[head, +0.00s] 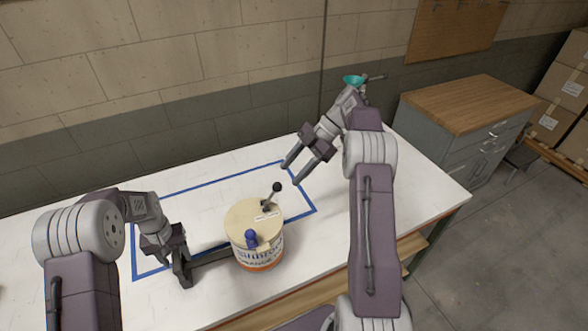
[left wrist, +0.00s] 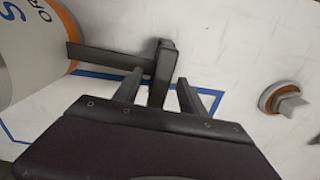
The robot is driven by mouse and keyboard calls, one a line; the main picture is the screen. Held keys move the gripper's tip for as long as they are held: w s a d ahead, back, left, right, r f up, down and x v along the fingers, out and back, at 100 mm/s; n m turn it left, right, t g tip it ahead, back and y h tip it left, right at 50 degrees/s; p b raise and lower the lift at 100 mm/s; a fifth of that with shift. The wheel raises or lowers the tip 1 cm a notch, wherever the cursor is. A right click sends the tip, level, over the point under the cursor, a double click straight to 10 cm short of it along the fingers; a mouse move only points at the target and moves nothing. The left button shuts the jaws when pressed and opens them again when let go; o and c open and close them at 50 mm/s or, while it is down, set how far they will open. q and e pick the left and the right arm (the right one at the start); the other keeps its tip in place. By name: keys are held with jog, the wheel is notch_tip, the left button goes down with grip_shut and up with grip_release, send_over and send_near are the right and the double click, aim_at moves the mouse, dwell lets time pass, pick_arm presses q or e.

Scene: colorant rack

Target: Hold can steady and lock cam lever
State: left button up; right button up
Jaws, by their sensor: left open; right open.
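The cream-topped can (head: 240,221) stands on the table, with an orange lower band; part of its side shows in the left wrist view (left wrist: 28,45). A cam lever with a black ball end (head: 272,196) sticks up at an angle from its lid. A dark handle bar (head: 211,257) runs left from the can to an upright end post, which also shows in the left wrist view (left wrist: 165,65). My left gripper (left wrist: 160,88) is open, its fingers on either side of the post in that view; contact cannot be told. My right gripper (head: 291,173) is open and empty, beyond and right of the lever.
A blue knob (head: 251,238) sits at the can's near edge. Blue tape (head: 240,174) outlines a rectangle on the white table (head: 330,228). A grey and orange round part (left wrist: 285,100) lies on the table. A wood-topped cabinet (head: 465,98) stands right.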

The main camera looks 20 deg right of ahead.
pick_arm(q)
notch_tip(320, 180, up, 11)
dwell(0.3)
